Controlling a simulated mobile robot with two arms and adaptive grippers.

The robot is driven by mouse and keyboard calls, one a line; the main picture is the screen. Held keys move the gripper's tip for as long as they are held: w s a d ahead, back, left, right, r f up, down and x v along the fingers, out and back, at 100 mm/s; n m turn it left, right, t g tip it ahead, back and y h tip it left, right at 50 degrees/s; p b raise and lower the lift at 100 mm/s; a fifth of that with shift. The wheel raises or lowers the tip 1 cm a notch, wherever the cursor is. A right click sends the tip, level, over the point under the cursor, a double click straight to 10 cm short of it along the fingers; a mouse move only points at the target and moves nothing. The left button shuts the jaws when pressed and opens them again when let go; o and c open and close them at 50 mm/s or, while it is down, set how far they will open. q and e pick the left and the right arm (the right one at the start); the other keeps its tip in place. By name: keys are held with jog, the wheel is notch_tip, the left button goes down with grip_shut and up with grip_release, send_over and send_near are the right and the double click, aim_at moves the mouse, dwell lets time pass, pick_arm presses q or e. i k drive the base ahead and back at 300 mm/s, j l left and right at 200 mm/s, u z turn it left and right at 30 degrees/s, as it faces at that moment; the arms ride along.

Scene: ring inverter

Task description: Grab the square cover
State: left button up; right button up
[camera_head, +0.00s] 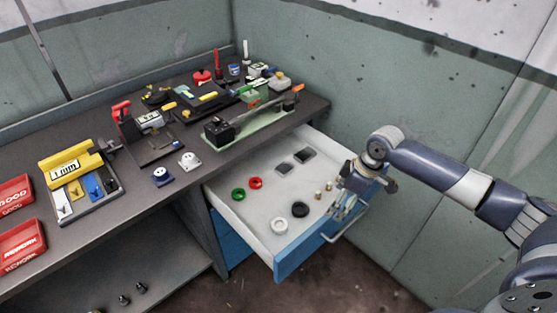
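Two small dark square pieces lie in the open drawer, one (303,155) near its back right edge and one (284,168) just left of it. They look like square covers, but I cannot tell which one the task names. My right gripper (342,211) comes in from the right and hangs over the drawer's right front side, apart from both square pieces. Its fingers are small and blurred against the drawer edge, so I cannot tell whether they are open. My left gripper is not in view.
The white drawer (250,210) also holds green (238,195), red (255,183), white (279,226) and black (300,209) rings and small brass parts (318,195). The dark workbench (130,205) carries fixtures, a yellow organizer (70,165) and red bins (20,240).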

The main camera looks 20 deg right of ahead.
aim_at(284, 169)
jog(key=i, duration=1.1)
